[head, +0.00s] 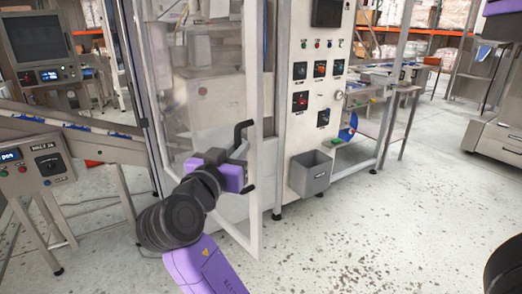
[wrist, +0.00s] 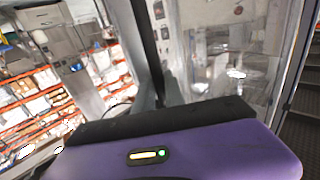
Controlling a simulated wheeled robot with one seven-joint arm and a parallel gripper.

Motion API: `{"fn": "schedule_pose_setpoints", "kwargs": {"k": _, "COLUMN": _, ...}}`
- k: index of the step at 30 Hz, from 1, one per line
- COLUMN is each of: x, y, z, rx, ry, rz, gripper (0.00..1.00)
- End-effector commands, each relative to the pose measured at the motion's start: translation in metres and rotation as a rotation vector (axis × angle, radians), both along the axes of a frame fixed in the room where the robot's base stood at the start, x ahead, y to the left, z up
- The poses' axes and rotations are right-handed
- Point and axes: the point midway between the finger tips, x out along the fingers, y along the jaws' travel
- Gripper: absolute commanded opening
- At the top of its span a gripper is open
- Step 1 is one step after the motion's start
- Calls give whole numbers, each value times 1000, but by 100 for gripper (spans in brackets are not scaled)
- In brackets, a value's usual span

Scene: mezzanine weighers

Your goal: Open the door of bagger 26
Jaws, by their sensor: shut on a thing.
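The bagger has a tall door (head: 252,224) with a pale metal frame and a clear panel. Its lower free corner stands out from the cabinet toward me, so the door looks ajar. A black bar handle (head: 243,131) is on the door's right edge. My gripper (head: 240,173) is shut on the handle at mid-height, its purple body left of the bar. The gripper partly hides the handle.
A control panel (head: 312,100) with knobs and a grey bin (head: 310,173) are right of the door. A conveyor with a box marked 26 (head: 50,165) stands at left.

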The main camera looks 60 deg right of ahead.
Motion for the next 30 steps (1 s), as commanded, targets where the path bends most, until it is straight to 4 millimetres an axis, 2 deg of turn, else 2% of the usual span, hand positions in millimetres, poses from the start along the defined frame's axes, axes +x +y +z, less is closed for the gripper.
{"fn": "schedule_pose_setpoints", "kwargs": {"k": 1, "x": 9, "y": 12, "z": -2, "rx": -1, "ry": -1, "rz": 13, "gripper": 0}}
{"fn": "schedule_pose_setpoints", "kwargs": {"k": 3, "x": 15, "y": 22, "z": -1, "rx": -2, "ry": 0, "rz": 12, "gripper": 0}}
{"fn": "schedule_pose_setpoints", "kwargs": {"k": 9, "x": 26, "y": 42, "z": 0, "rx": -1, "ry": 1, "rz": 12, "gripper": 0}}
{"fn": "schedule_pose_setpoints", "kwargs": {"k": 24, "x": 30, "y": 47, "z": 1, "rx": -1, "ry": 3, "rz": 13, "gripper": 0}}
{"fn": "schedule_pose_setpoints", "kwargs": {"k": 25, "x": 30, "y": 47, "z": 1, "rx": -1, "ry": 3, "rz": 13, "gripper": 16}}
{"fn": "schedule_pose_setpoints", "kwargs": {"k": 27, "x": 30, "y": 47, "z": 0, "rx": 0, "ry": 3, "rz": 12, "gripper": 30}}
{"fn": "schedule_pose_setpoints", "kwargs": {"k": 28, "x": 30, "y": 47, "z": 0, "rx": 0, "ry": 3, "rz": 11, "gripper": 36}}
{"fn": "schedule_pose_setpoints", "kwargs": {"k": 30, "x": 29, "y": 47, "z": 0, "rx": 0, "ry": 3, "rz": 9, "gripper": 36}}
